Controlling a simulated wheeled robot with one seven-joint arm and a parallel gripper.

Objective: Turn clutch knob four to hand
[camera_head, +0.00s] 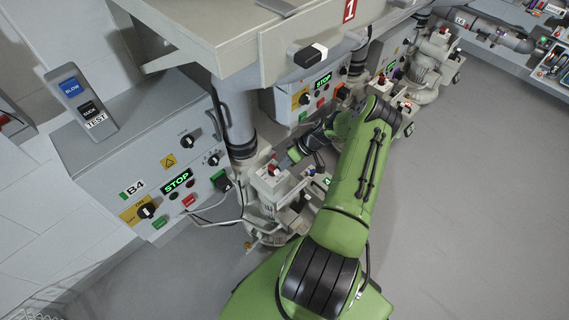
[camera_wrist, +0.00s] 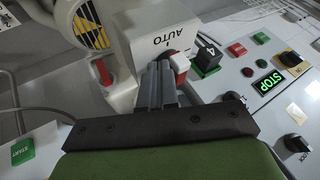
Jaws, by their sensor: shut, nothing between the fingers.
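The clutch knob (camera_wrist: 178,63), red with a white end, sits on a white housing (camera_wrist: 150,25) lettered AUTO in the wrist view. In the head view my gripper (camera_head: 292,155) is at the machine by panel B4, near a small red knob (camera_head: 273,168).
Panel B4 (camera_head: 165,190) has a lit STOP display, dials and buttons. A large grey pipe (camera_head: 236,120) rises behind the machine. An overhead cabinet (camera_head: 225,40) hangs above. Loose cables (camera_head: 215,208) run at the left. The floor (camera_head: 470,180) at right is clear.

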